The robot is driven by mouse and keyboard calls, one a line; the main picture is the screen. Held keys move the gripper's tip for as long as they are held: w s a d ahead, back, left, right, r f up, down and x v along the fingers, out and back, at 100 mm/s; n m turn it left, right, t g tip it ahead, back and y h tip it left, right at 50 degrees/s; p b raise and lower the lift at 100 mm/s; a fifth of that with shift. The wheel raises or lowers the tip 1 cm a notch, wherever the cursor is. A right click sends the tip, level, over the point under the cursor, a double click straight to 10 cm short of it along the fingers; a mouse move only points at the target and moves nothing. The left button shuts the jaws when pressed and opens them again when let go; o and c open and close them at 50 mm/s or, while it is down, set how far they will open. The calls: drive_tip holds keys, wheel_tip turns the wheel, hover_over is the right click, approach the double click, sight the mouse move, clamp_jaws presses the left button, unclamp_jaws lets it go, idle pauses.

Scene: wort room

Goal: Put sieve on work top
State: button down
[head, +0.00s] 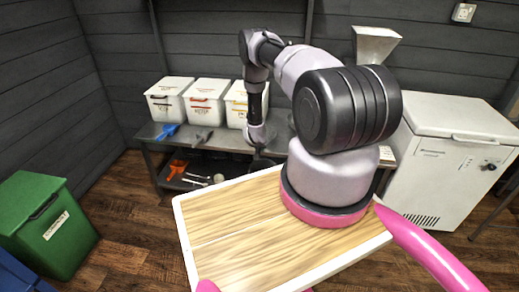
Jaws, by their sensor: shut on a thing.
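The work top (222,143) is the grey top of a table along the back wall. My gripper (259,162) points down at the table's front edge, right of the middle, small and dark in the picture. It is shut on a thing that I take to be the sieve. The sieve's shape does not show clearly against the dark shelf and behind my arm. I cannot tell whether it touches the table.
Three white lidded bins (207,103) stand at the back of the work top. A blue scoop (167,131) and a grey scoop (200,135) lie before them. An orange tool (177,169) lies on the lower shelf. A white chest (452,150) stands right, a green bin (45,222) left.

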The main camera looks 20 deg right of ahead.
drive_tip(key=c, duration=0.8)
unclamp_jaws()
drive_tip(key=v, duration=1.2)
drive_tip(key=w+a+r+y, duration=0.1)
drive_tip(key=w+a+r, duration=0.1)
drive_tip(key=r, duration=1)
drive_tip(key=w+a+r+y, duration=0.1)
drive_tip(key=w+a+r, duration=0.2)
drive_tip(key=r, duration=0.9)
drive_tip(key=s+a+r+t+y, duration=0.1)
drive_tip(key=s+a+r, duration=0.15)
drive_tip(key=r, duration=0.75)
drive_tip(key=s+a+r+y, duration=0.1)
drive_tip(key=s+r, duration=0.3)
drive_tip(key=r, duration=0.5)
drive_tip(key=s+a+r+n+y, duration=0.15)
drive_tip(key=s+a+r, duration=0.25)
drive_tip(key=s+r, duration=0.85)
drive_tip(key=shift+n, duration=0.65)
drive_tip(key=s+r, duration=0.2)
drive_tip(key=s, duration=0.4)
drive_tip(key=s+a+r, duration=0.1)
drive_tip(key=s+r, duration=0.1)
drive_tip(key=s, duration=0.4)
drive_tip(key=s+a+r, duration=0.1)
drive_tip(key=s+r, duration=0.1)
drive_tip(key=s, duration=0.4)
drive_tip(key=shift+s, duration=0.1)
